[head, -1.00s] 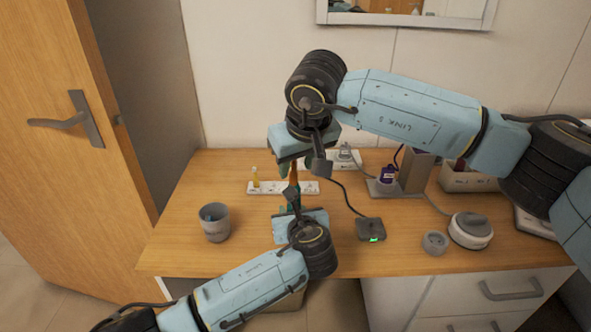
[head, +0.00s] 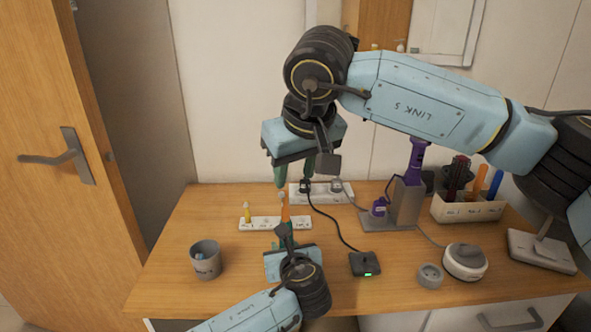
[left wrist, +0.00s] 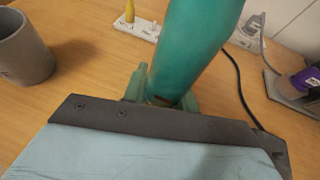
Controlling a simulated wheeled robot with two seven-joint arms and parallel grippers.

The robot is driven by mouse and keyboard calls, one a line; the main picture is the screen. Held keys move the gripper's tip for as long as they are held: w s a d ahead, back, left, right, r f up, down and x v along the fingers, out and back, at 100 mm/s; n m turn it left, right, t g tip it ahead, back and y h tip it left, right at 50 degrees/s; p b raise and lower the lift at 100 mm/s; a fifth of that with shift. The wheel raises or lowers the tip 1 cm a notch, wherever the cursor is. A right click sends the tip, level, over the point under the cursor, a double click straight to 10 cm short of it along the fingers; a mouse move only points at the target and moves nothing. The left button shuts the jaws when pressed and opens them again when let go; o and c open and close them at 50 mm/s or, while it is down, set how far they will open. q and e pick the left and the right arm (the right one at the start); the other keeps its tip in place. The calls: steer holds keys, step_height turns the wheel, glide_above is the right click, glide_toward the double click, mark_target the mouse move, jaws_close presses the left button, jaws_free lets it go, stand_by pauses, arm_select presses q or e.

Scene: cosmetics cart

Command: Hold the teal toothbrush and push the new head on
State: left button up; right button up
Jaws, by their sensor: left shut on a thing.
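My left gripper (head: 286,242) is shut on the teal toothbrush (head: 284,233), which stands roughly upright. In the left wrist view its thick teal handle (left wrist: 198,50) rises from between the fingers; its top is out of frame. An orange brush head (head: 285,212) with a pale tip shows directly above the handle in the head view and appears to sit on it; the joint is too small to judge. My right gripper (head: 295,174) is above the orange head, pointing down, its green fingers apart with nothing visible between them.
A white rack (head: 262,223) with a yellow head (head: 247,212) is behind the toothbrush. A grey cup (head: 206,262) stands left. A black charger box (head: 365,264) with a cable, a grey stand (head: 405,203) and a round white device (head: 464,262) stand right.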

arm_select(q)
steer(key=o, duration=1.1)
steer(key=shift+s, duration=0.1)
